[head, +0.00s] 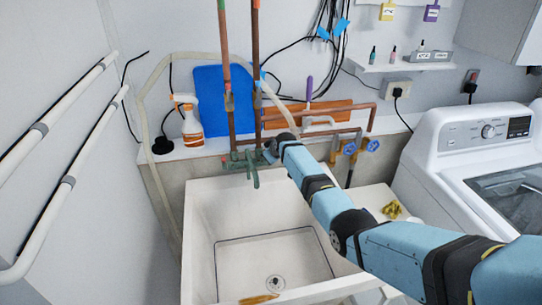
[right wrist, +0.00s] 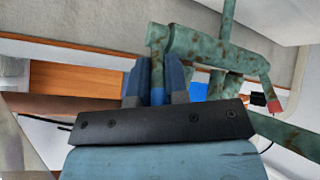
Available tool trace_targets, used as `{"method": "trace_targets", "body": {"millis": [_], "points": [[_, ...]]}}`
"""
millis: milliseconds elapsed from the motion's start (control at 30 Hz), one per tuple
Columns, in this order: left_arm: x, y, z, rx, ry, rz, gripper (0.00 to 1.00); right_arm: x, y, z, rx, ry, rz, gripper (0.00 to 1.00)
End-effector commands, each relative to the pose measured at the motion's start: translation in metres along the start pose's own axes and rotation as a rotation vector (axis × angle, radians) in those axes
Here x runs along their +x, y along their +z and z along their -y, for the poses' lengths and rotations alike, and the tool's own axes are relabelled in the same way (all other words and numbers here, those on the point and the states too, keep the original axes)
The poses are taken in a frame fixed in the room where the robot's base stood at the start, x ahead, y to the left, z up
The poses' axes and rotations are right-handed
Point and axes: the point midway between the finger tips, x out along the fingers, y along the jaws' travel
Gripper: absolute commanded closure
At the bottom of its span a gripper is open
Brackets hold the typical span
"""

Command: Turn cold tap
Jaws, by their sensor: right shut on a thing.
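The green, corroded mixer tap (head: 250,166) stands at the back edge of the white sink, its spout hanging over the basin. In the right wrist view the tap body (right wrist: 200,45) fills the upper middle. Its lever handle with the blue end (right wrist: 157,88) sits between the blue fingers of my right gripper (right wrist: 157,75), which is shut on it. In the head view my right gripper (head: 271,152) meets the right side of the tap and mostly hides this handle. The other handle, with a red end (right wrist: 273,105), is free. My left gripper is not in view.
The sink (head: 196,235) holds a yellow-brown item (head: 259,299) at its front. A spray bottle (head: 190,122) stands on the ledge behind. Copper pipes (head: 231,70) rise behind the tap. A white washing machine (head: 470,150) stands at the right, beyond two blue valves (head: 372,145).

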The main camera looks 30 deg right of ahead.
Motion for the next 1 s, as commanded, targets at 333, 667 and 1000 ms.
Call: {"method": "trace_targets", "body": {"millis": [333, 667, 1000], "points": [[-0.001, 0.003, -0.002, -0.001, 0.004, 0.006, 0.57, 0.0, 0.0, -0.001, 0.0, 0.001, -0.001, 0.6], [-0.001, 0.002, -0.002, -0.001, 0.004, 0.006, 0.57, -0.006, 0.0, -0.001, -0.001, 0.001, -0.001, 0.6], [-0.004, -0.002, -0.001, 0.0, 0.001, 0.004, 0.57, -0.055, 0.0, 0.0, -0.002, 0.003, -0.003, 0.6]]}}
